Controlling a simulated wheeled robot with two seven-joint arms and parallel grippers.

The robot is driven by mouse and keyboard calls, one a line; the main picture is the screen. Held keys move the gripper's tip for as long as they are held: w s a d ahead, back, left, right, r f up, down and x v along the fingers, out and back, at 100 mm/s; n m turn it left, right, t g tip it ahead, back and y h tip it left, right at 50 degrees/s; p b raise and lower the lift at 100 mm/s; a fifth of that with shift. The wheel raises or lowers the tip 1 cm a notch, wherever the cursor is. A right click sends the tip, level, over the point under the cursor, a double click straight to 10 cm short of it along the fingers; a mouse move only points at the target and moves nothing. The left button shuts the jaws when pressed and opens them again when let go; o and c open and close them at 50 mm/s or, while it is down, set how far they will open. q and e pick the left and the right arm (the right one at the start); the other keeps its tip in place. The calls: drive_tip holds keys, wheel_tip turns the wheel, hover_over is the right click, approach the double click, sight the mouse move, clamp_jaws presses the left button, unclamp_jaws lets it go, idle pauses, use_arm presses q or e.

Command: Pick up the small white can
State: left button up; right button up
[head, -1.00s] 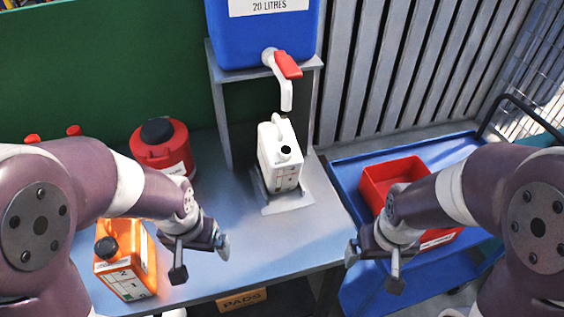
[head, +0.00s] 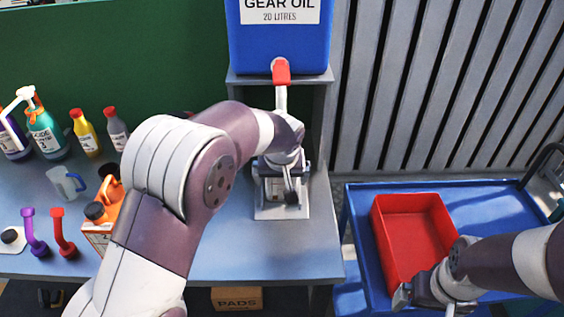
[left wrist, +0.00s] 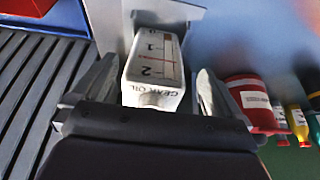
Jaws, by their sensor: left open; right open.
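The small white can, marked with a level scale and "GEAR OIL", shows in the left wrist view (left wrist: 155,62) between the two fingers of my left gripper (left wrist: 152,88). The fingers stand open on either side of it, with a visible gap at the right finger. In the head view my left gripper (head: 281,180) is over the grey stand under the tap, and my arm hides most of the can. My right gripper (head: 425,298) is open and empty at the front edge of the red bin.
A blue gear oil drum (head: 278,40) with a red-handled tap (head: 281,72) stands above the can. An orange can (head: 99,233), a clear jug (head: 66,183) and several bottles are at left. A red bin (head: 412,240) sits on the blue cart (head: 358,215) at right.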

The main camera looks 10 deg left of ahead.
use_arm(q)
drive_tip(key=w, duration=0.2)
drive_tip(key=w+a+p, duration=0.1)
drive_tip(key=w, duration=0.1)
drive_tip(key=w+p, duration=0.1)
drive_tip(key=w, duration=0.1)
drive_tip(key=shift+a+f, duration=0.25)
drive_tip(key=shift+a, duration=0.05)
drive_tip(key=shift+f, duration=0.35)
drive_tip(key=shift+d, duration=0.15)
use_arm(e)
drive_tip(key=shift+d+r, duration=0.25)
drive_tip(key=shift+r, duration=1)
use_arm(q)
drive_tip(key=c, duration=1.5)
drive_tip(key=shift+r, duration=0.15)
drive_tip(key=shift+c, duration=1)
use_arm(e)
drive_tip(key=shift+r, duration=0.1)
